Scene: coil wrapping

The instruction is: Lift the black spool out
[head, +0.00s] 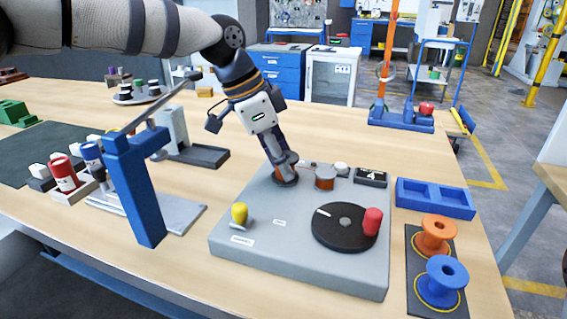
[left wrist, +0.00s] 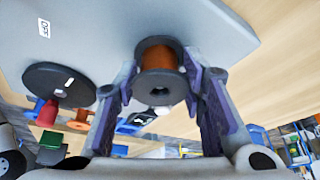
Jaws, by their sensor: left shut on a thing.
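The black spool (left wrist: 160,88) has dark flanges and a copper-brown winding. In the left wrist view it stands between the two fingers of my left gripper (left wrist: 160,85). In the head view my left gripper (head: 284,166) points down at the back-left part of the grey winding machine (head: 270,225), shut on the spool. The spool's dark lower flange (head: 285,182) shows just below the fingertips, at the machine's top; I cannot tell whether it touches. The fingers hide much of the spool in the head view. My right gripper is not in view.
On the machine are a copper-coloured cylinder (head: 325,178), a black turntable (head: 342,228) with a red knob (head: 373,221), and a yellow knob (head: 239,213). A blue tray (head: 435,199) and orange (head: 437,234) and blue (head: 441,281) spools stand right. A blue post (head: 135,195) stands left.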

